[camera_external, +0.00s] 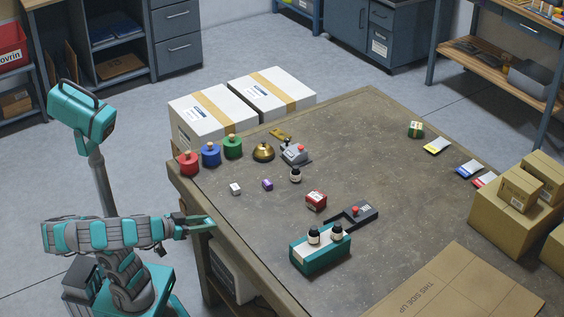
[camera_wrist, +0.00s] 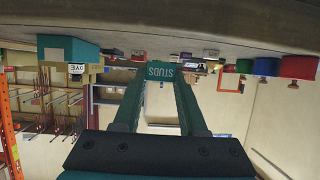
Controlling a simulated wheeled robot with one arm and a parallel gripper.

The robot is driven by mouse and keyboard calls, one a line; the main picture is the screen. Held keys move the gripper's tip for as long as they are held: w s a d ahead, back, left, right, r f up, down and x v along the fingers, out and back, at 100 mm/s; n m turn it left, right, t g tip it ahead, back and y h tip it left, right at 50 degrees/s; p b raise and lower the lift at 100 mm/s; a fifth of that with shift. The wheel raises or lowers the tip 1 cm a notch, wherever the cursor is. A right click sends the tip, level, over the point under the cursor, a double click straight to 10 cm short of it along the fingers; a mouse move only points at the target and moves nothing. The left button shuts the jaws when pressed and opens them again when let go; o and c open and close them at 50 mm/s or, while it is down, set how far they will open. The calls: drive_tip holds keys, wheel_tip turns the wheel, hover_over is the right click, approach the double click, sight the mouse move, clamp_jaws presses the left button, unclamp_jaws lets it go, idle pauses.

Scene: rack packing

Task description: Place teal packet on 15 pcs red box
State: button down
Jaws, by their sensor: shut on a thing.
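My gripper (camera_external: 203,223) is at the left of the table, just off its left edge in the external view. In the wrist view it (camera_wrist: 160,82) is shut on a teal packet (camera_wrist: 160,71) lettered "STUDS", held between the fingertips. In the external view the packet is hard to tell from my teal fingers. The small red box (camera_external: 316,200) with a white label sits on the middle of the table, well to the right of my gripper. Its print is too small to read.
A teal box (camera_external: 320,253) with two dark bottles stands at the table's front, beside a dark device (camera_external: 354,214). Red, blue and green canisters (camera_external: 210,154) line the left edge. A white cube (camera_external: 235,188) and purple piece (camera_external: 267,184) lie between my gripper and the red box.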

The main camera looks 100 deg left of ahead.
drive_tip(key=shift+m+h, duration=0.3)
drive_tip(key=w+a, duration=0.2)
drive_tip(key=w, duration=0.1)
drive_tip(key=w+a+r, duration=0.1)
drive_tip(key=w+a, duration=0.1)
drive_tip(key=w, duration=0.1)
drive_tip(key=w+a, duration=0.3)
drive_tip(key=shift+r, duration=0.3)
drive_tip(key=w+a+r, duration=0.3)
drive_tip(key=w+a, duration=0.1)
drive_tip(key=a, duration=0.5)
hover_over(312, 198)
drive_tip(key=shift+f+t, duration=0.3)
drive_tip(key=shift+f, duration=0.65)
drive_tip(key=shift+s+f, duration=0.1)
drive_tip(key=shift+f, duration=1.6)
drive_tip(key=shift+f, duration=0.1)
drive_tip(key=shift+c, duration=2.3)
unclamp_jaws()
